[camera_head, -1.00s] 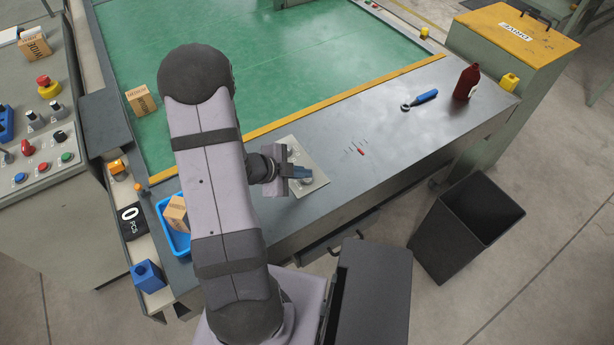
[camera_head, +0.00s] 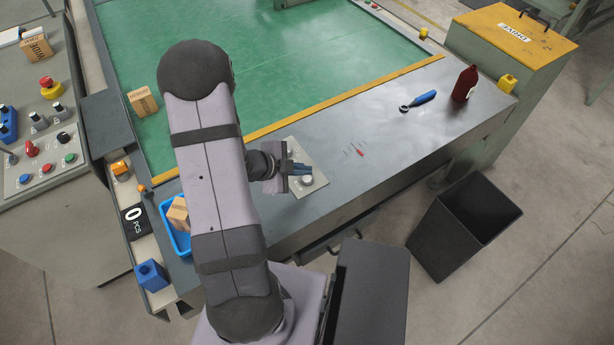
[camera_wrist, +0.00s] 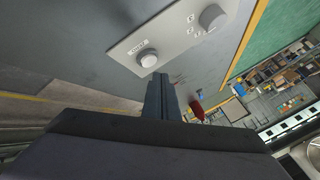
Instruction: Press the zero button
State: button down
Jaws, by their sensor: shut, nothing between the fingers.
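A pale control plate (camera_head: 314,163) lies on the grey bench top, partly hidden behind my gripper.
A counter display (camera_head: 134,220) reads 0 PCS at the left. A blue tray (camera_head: 177,239) with a carton stands near it. A blue-handled tool (camera_head: 424,97) and a red bottle (camera_head: 465,83) are on the bench to the right. The bench between is mostly clear.

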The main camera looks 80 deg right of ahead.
aim_at(303, 181)
jog(key=shift+r+p, duration=2.05)
jog(key=shift+r, duration=0.25)
